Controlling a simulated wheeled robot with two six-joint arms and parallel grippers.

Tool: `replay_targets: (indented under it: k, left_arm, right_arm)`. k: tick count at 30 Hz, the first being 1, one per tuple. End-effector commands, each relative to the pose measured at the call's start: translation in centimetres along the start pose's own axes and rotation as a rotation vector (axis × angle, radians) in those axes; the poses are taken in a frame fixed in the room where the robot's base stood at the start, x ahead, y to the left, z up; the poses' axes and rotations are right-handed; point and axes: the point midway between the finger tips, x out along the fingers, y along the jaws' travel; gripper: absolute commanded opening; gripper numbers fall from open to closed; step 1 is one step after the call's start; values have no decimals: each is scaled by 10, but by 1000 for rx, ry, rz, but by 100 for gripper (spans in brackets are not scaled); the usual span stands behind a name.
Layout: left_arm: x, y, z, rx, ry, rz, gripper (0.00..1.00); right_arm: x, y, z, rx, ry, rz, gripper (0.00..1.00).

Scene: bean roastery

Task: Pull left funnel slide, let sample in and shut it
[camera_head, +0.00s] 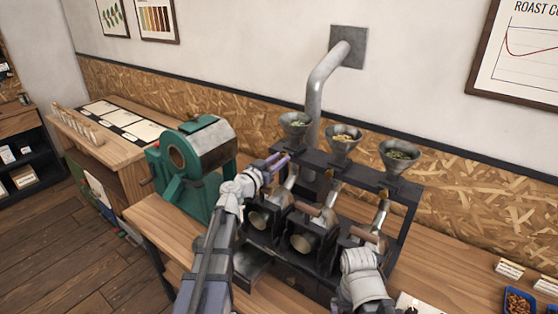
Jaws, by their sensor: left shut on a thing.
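The left funnel (295,123) is a grey metal cone on the black rack, with greenish beans visible inside. My left gripper (278,162), with purple fingertips, is shut on the left funnel slide just below that funnel. The slide is mostly hidden by the fingers, so I cannot tell how far it is pulled out. Below it stands the left roaster drum (262,217), partly covered by my left arm. My right arm comes in at the lower right, in front of the right drum; its fingers cannot be made out.
The middle funnel (343,138) holds tan beans and the right funnel (398,155) greenish ones. A green roasting machine (196,165) stands left of the rack (405,218). A blue tray (519,302) of brown beans lies at the right. Bare wooden counter (448,270) shows right of the rack.

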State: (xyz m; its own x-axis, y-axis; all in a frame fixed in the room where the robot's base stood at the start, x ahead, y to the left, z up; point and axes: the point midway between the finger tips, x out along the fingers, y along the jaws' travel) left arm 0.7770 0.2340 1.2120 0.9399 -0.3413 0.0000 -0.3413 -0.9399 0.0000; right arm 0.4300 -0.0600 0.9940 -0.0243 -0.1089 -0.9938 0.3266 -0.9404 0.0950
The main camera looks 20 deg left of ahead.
Motion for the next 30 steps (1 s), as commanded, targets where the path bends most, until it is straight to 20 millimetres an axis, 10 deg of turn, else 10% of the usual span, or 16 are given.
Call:
replay_targets:
  k: [27,28,30]
  left_arm:
    - [-33,0,0,0,0,0,0]
    - [-33,0,0,0,0,0,33]
    - [-33,0,0,0,0,0,41]
  right_arm:
    - [0,0,0,0,0,0,100]
    - [0,0,0,0,0,0,100]
    - [0,0,0,0,0,0,100]
